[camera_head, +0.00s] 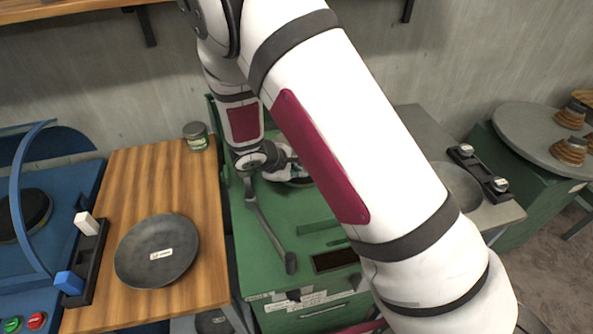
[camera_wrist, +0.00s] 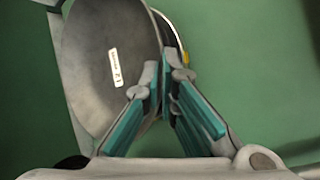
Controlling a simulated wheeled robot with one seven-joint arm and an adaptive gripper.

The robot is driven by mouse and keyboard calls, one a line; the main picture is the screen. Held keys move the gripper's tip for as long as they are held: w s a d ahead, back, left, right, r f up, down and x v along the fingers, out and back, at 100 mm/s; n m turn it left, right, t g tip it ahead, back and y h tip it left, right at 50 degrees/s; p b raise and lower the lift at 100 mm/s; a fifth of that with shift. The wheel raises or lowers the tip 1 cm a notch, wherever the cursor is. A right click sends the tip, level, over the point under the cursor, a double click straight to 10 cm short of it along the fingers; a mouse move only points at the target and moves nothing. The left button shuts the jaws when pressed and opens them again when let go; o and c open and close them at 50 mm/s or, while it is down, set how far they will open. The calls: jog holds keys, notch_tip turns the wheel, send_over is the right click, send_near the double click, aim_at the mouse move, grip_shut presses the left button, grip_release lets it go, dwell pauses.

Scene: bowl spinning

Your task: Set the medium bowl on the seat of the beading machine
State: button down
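A grey metal bowl with a white label (camera_wrist: 105,75) is tilted in the wrist view. Its label is too blurred to read, so I cannot confirm its size. My gripper (camera_wrist: 170,82) has its teal-padded fingers closed on the bowl's right rim. In the head view my gripper (camera_head: 285,162) is over the green machine (camera_head: 262,235), which I take as the beading machine. The held bowl is mostly hidden there by my arm.
Another labelled grey bowl (camera_head: 157,250) lies on the wooden table (camera_head: 120,195). A third bowl (camera_head: 458,184) sits on the grey table at right, beside a black holder (camera_head: 480,172). A small jar (camera_head: 196,135) stands by the wall. A lever (camera_head: 270,227) crosses the green machine.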

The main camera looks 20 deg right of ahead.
jog(key=c, duration=1.7)
grip_release()
jog(key=v, duration=1.2)
jog(key=shift+d+r, duration=0.1)
